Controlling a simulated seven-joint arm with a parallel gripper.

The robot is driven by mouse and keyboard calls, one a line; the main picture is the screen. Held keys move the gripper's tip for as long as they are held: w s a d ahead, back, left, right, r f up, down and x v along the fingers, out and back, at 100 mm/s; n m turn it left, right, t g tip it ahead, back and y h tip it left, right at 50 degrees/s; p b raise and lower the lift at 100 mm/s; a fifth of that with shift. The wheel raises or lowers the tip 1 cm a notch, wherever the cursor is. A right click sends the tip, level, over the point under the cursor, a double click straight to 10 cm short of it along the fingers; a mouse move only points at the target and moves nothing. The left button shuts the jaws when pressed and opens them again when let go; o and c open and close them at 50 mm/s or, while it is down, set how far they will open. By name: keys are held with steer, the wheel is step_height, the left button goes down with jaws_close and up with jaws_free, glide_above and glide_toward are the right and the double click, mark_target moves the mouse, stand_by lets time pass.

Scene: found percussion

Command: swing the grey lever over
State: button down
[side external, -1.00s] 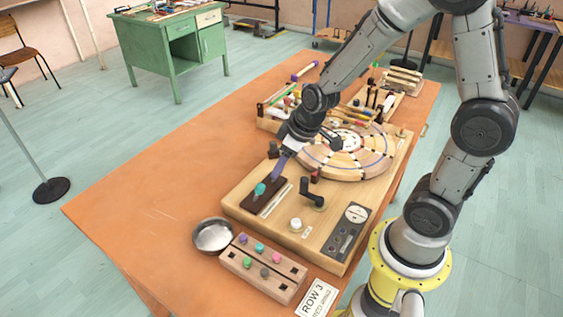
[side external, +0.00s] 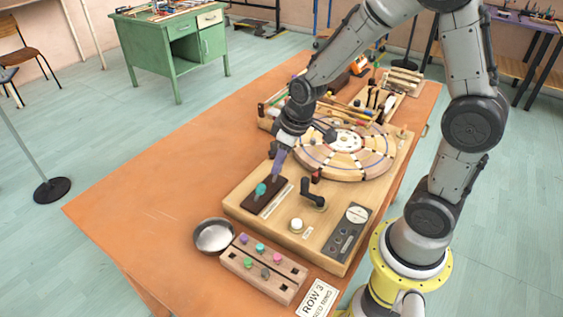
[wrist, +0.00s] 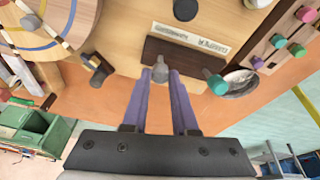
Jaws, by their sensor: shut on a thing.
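The grey lever's round knob (wrist: 160,70) shows between my two purple fingertips in the wrist view, at one end of a dark brown base plate (wrist: 190,55). My gripper (wrist: 161,76) is shut on it. In the side view my gripper (side external: 275,176) reaches down to the far end of the dark brown plate (side external: 268,200), and the fingers hide the grey lever. A teal-knobbed lever (side external: 260,189) stands on the same plate, apart from my fingers; it also shows to their right in the wrist view (wrist: 216,85).
A black crank (side external: 313,194) and a white knob (side external: 296,224) stand near the plate. A round segmented wooden disc (side external: 347,150) lies behind. A metal bowl (side external: 213,236) and a block with coloured pegs (side external: 262,268) sit in front. The orange table (side external: 150,195) is clear at left.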

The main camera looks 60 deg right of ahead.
steer(key=w+g, duration=0.2)
steer(key=shift+w+r+g, duration=0.1)
steer(key=shift+w+g, duration=0.05)
steer(key=shift+g, duration=0.25)
steer(key=shift+w+f+g, duration=0.15)
steer(key=shift+w+g, duration=0.5)
steer(key=shift+g, duration=0.35)
steer(key=shift+w+f+g, duration=0.1)
steer(key=shift+w+g, duration=0.5)
steer(key=shift+g, duration=0.4)
steer(key=c, duration=0.7)
jaws_free()
steer(key=shift+r, duration=0.1)
steer(key=v, duration=1.3)
steer(key=shift+w+r, duration=0.25)
steer(key=shift+r, duration=0.1)
